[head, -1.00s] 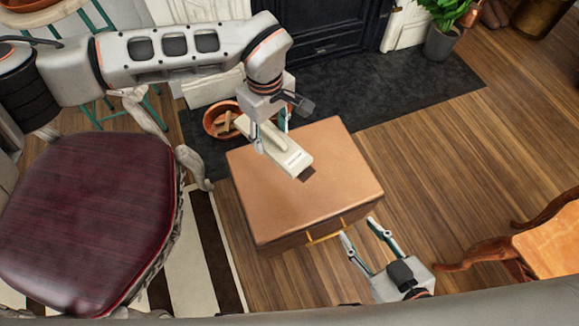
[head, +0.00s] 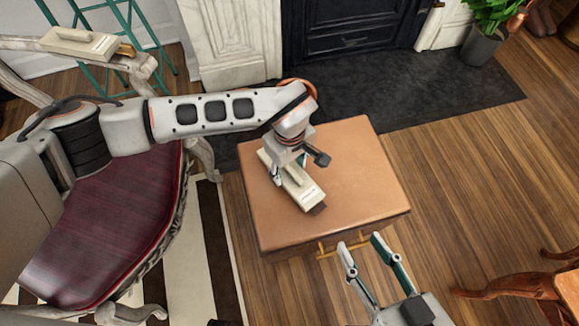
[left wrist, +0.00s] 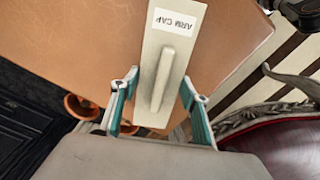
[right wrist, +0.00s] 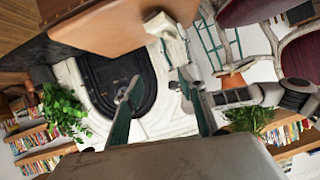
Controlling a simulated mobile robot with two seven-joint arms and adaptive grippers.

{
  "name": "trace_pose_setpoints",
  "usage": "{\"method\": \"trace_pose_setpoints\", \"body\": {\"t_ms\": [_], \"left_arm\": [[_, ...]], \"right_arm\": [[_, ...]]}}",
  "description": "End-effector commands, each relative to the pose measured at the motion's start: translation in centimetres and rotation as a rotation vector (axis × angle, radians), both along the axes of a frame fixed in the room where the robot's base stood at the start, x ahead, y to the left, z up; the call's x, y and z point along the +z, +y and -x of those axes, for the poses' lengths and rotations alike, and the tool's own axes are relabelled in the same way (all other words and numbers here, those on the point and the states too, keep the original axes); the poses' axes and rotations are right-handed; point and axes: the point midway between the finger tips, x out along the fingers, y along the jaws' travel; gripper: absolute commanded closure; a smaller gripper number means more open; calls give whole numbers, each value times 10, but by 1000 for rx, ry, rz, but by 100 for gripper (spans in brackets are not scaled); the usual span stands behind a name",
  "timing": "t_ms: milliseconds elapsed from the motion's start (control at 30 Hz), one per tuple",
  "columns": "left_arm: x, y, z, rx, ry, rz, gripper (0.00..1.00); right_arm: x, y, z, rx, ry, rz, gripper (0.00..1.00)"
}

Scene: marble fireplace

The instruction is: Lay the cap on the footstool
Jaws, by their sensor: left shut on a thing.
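The cap (head: 303,190) is a long cream piece with a raised handle and a dark patch at its near end. Its label reads "ARM CAP" in the left wrist view (left wrist: 150,75). My left gripper (left wrist: 158,103) is shut on it, one finger along each side. The cap is over the left part of the brown leather top of the footstool (head: 350,190); I cannot tell whether it touches. My right gripper (head: 362,245) is open and empty, in front of the footstool's near side with its gold handle.
A dark red chair (head: 110,215) stands left of the footstool. A second cream cap (head: 80,42) lies on its arm. A wooden chair (head: 535,285) is at the lower right.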

Motion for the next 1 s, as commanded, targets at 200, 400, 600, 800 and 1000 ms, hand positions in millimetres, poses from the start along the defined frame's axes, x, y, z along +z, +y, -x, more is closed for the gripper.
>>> {"method": "trace_pose_setpoints", "body": {"t_ms": [200, 400, 600, 800, 1000], "left_arm": [[-15, 0, 0, -1, -1, 1, 76], [-13, 0, -1, -1, -3, 0, 76], [-16, 0, -1, 0, -2, 1, 42], [-16, 0, -1, -1, -1, 0, 38], [-15, 0, -1, -1, -2, 1, 38]], "right_arm": [[2, 15, 1, -29, 12, -93, 60], [3, 15, 1, -28, 11, -91, 60], [0, 12, 1, -26, 13, -79, 60], [-1, 11, 2, -25, 14, -74, 60], [-2, 11, 2, -24, 16, -73, 60]]}}
